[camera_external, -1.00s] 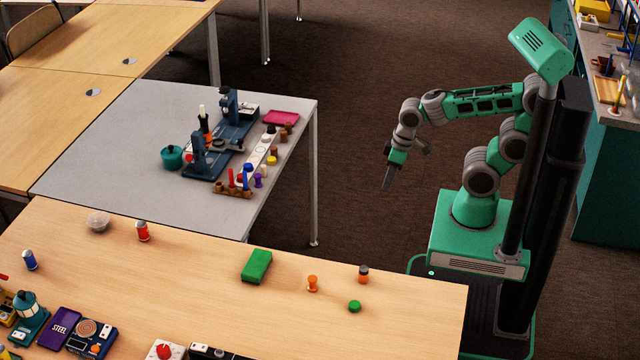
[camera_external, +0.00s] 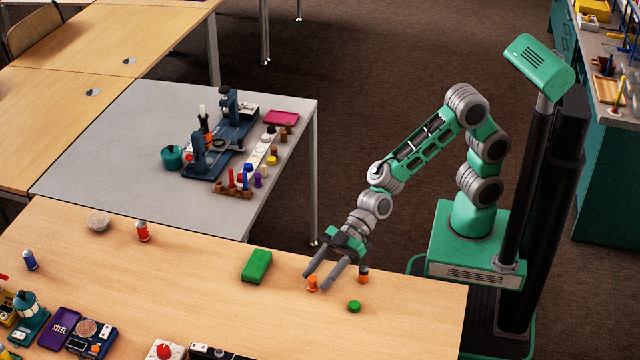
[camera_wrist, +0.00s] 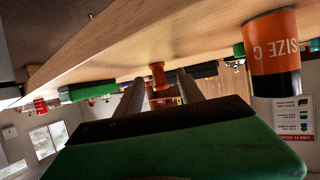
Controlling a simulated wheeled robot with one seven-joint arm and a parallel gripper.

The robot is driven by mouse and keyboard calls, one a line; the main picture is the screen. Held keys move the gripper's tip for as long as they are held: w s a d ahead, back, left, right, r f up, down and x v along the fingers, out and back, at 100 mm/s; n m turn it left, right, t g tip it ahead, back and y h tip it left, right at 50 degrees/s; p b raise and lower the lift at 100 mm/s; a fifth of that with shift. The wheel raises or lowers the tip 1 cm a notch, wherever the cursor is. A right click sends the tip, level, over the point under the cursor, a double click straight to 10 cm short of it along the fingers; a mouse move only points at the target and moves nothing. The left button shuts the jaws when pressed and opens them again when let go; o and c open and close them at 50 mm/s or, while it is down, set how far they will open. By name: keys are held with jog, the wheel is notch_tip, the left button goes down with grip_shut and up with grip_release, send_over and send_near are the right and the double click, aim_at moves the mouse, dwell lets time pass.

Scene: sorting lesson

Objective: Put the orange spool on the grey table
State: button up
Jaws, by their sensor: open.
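The orange spool (camera_external: 313,283) stands on the wooden table (camera_external: 200,270), near its far right edge. My gripper (camera_external: 317,282) is open, reaching low over that edge with its fingers pointing at the spool. In the wrist view the spool (camera_wrist: 158,76) shows between the two finger tips, beyond or level with them; I cannot tell which. Nothing is held. The grey table (camera_external: 110,150) stands behind the wooden table, to the left of my arm.
An orange and black battery (camera_external: 364,275) stands just right of my gripper and looms close in the wrist view (camera_wrist: 272,50). A green block (camera_external: 257,266) lies to the left, a green disc (camera_external: 354,306) in front. A blue apparatus (camera_external: 225,145) and several small items occupy the grey table's right half.

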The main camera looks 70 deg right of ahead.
aim_at(315, 279)
jog(key=x, duration=0.3)
jog(key=shift+w+a, duration=0.1)
jog(key=shift+a, duration=0.05)
grip_shut()
dwell(0.3)
